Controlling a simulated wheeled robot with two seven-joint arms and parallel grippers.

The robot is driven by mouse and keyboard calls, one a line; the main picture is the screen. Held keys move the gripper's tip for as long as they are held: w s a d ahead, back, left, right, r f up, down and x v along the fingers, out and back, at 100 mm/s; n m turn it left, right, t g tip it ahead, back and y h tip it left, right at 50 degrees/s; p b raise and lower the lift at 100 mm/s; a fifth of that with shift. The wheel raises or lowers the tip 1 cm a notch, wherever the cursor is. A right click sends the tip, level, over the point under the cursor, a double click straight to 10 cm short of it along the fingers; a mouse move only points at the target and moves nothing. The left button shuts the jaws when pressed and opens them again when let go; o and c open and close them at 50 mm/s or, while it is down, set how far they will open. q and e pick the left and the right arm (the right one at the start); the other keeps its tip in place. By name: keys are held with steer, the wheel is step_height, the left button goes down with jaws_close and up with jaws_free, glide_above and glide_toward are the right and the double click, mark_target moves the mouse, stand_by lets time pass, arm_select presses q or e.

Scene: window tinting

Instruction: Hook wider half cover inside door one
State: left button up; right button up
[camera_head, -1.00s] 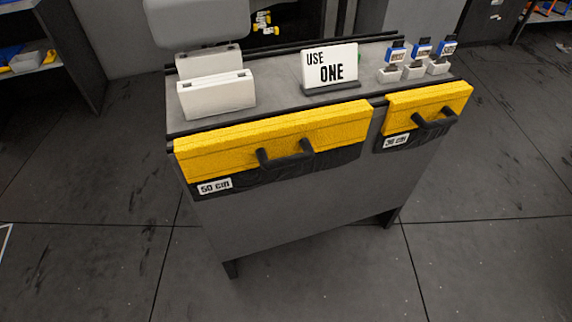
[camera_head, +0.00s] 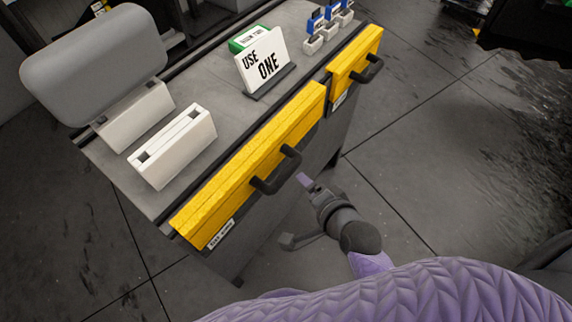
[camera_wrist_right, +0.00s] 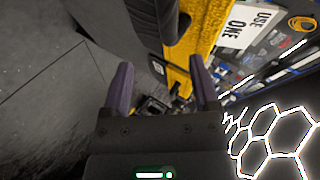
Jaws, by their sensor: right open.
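The wider yellow half cover (camera_head: 255,160) hangs along the front edge of the grey table, with a black handle (camera_head: 277,172) on its front. The narrower yellow half cover (camera_head: 355,65) hangs to its right with its own black handle (camera_head: 371,68). My right gripper (camera_head: 304,181) is just in front of and below the wider cover's handle, open and empty. In the right wrist view my two purple fingers (camera_wrist_right: 162,85) stand apart, with the dark handle (camera_wrist_right: 158,18) and yellow cover (camera_wrist_right: 207,38) just beyond them. The left gripper and any door are out of view.
On the table stand white holders (camera_head: 175,150), a "USE ONE" sign (camera_head: 264,62) and small blue-labelled items (camera_head: 325,25) in white cups. A grey rounded panel (camera_head: 95,65) rises at the left. Dark tiled floor (camera_head: 410,150) lies open at the right.

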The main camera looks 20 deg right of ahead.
mark_target(295, 170)
steer(key=b+x, duration=0.2)
steer(key=x, duration=0.2)
steer(key=b+x, duration=0.2)
steer(key=x, duration=0.2)
steer(key=shift+w+r, duration=0.2)
steer(key=shift+w, duration=0.2)
steer(key=shift+w+a+f+b, duration=0.15)
steer(key=shift+w+b, duration=0.15)
steer(key=shift+w, duration=0.25)
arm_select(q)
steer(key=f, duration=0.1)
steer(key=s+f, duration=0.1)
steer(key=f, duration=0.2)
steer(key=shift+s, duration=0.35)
arm_select(e)
steer(key=shift+c, duration=0.2)
jaws_close()
